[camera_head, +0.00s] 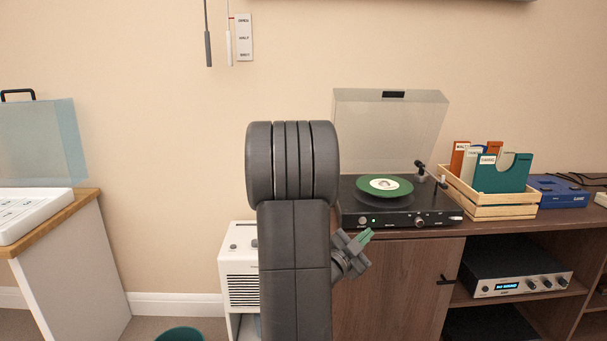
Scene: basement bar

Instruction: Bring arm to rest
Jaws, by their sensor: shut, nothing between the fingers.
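My arm (295,250) stands upright in the middle of the view, with its thick dark grey elbow at the top. My gripper (367,235) shows at the right of the arm, low in front of the cabinet. Its green-tipped fingers are shut and point up to the right. It holds nothing. The rest of the wrist is partly hidden behind the arm link.
A turntable (400,210) with a green record (384,186) and raised clear lid (390,130) stands on the wooden cabinet (390,290), near my gripper. A wooden record crate (492,211) is right of it. A white unit (240,265) stands behind my arm. A counter (60,214) is left.

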